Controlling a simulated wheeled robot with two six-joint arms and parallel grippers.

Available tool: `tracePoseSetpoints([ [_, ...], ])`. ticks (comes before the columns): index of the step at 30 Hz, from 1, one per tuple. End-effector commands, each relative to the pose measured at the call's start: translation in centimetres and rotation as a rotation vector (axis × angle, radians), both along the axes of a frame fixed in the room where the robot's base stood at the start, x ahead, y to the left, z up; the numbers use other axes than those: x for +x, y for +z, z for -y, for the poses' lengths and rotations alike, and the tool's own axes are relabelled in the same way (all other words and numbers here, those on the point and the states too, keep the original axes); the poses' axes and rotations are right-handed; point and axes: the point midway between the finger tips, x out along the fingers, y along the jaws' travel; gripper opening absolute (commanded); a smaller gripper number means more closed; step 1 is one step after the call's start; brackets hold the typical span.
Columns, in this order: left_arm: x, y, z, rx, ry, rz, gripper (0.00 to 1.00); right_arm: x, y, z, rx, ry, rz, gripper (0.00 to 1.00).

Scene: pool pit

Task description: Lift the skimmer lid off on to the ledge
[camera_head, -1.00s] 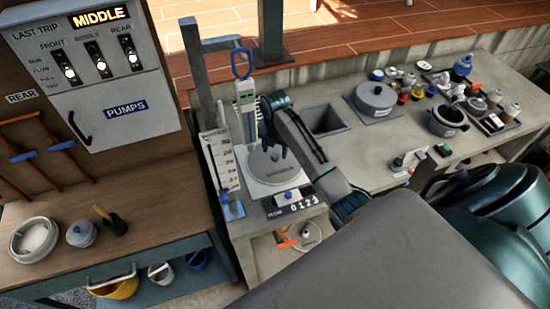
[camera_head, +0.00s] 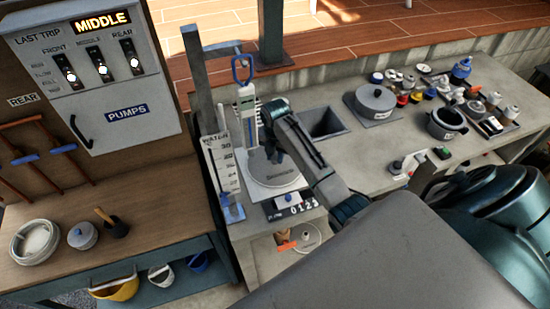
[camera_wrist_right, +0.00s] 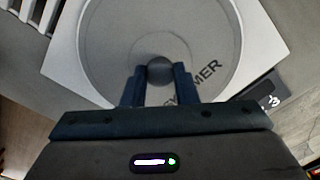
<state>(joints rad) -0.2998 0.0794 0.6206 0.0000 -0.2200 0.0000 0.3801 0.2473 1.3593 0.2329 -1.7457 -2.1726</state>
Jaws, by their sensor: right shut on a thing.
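The skimmer lid (camera_head: 283,173) is a round grey disc on a pale square plate (camera_head: 262,192) at the near end of the concrete counter. In the right wrist view the lid (camera_wrist_right: 110,45) bears dark lettering ending in "MER" and has a small dark round knob (camera_wrist_right: 160,68) at its middle. My right gripper (camera_wrist_right: 159,76) is shut on this knob. In the head view the right gripper (camera_head: 273,155) covers the knob and part of the lid. The lid looks flat within the plate; I cannot tell whether it is raised. My left gripper is not in view.
A square opening (camera_head: 323,122) lies beyond the lid, with a grey lidded pot (camera_head: 375,100) to its right. A water gauge board (camera_head: 225,165) and upright post (camera_head: 202,80) stand close on the left. A counter box reading 0123 (camera_head: 292,203) sits in front. Several small items crowd the far right.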

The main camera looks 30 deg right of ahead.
Motion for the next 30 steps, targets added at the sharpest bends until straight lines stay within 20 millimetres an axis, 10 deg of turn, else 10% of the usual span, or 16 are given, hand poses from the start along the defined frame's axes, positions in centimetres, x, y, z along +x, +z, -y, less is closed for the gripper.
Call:
tracePoseSetpoints([
  [15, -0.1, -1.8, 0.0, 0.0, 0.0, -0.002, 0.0, 0.0, 9.0, 0.0, -0.001, 0.0, 0.003, 0.0],
  [30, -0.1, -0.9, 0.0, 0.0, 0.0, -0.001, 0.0, 0.0, 10.0, 0.0, 0.0, 0.0, 0.001, 0.0],
])
